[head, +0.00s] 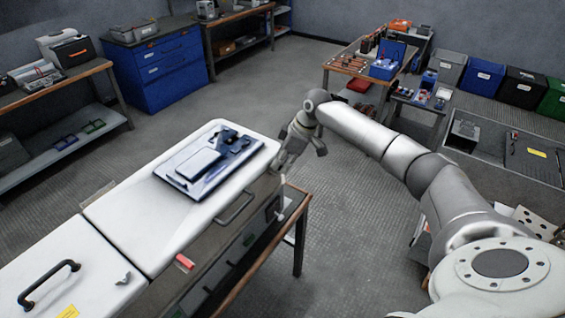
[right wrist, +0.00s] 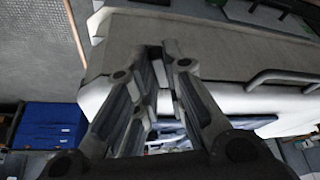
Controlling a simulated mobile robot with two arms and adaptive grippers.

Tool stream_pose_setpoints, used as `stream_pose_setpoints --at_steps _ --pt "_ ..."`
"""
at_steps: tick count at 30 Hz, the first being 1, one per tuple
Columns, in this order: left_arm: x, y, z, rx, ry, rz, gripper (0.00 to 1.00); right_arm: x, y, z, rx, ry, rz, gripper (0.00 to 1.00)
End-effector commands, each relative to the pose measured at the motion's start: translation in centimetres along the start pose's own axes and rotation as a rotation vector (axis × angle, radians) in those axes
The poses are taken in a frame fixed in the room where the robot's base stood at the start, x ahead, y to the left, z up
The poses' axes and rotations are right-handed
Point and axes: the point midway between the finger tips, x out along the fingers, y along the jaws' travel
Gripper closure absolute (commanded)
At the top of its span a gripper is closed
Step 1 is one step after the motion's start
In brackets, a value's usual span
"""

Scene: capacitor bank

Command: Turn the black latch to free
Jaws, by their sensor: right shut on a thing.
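My right gripper (head: 279,168) is at the right edge of the white cabinet (head: 165,228), near its far corner. In the right wrist view its fingers (right wrist: 167,50) are drawn together against the cabinet's pale face. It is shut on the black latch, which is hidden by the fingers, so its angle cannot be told. A curved dark handle (head: 235,207) is on the cabinet's side, nearer to me than the gripper; it also shows in the right wrist view (right wrist: 285,78). My left gripper is not in view.
A dark blue panel with parts (head: 190,178) lies on top of the cabinet. A wood-edged bench (head: 300,215) stands beside and below it. A blue drawer unit (head: 160,68) and a tool-covered table (head: 362,62) are farther back. The floor between them is clear.

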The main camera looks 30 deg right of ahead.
Motion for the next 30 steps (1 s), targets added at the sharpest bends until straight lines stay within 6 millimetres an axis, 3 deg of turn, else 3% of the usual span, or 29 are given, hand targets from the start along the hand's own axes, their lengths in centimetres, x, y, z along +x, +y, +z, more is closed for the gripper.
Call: stream_pose_setpoints --at_steps 2,3,8,20,30 --pt "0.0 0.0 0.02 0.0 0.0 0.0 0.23 -0.06 0.04 -0.12 0.001 0.004 0.002 1.0" --pt "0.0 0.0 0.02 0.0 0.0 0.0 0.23 -0.06 0.04 -0.12 0.001 0.004 0.002 0.86" --pt "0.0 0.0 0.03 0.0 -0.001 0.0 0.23 -0.05 0.03 -0.11 0.001 0.003 0.002 0.67" --pt "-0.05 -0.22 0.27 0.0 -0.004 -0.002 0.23 -0.06 0.04 -0.11 0.013 0.003 0.008 0.67" --pt "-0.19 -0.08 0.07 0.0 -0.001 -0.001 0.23 -0.02 -0.23 -0.06 0.193 0.0 0.084 0.67"
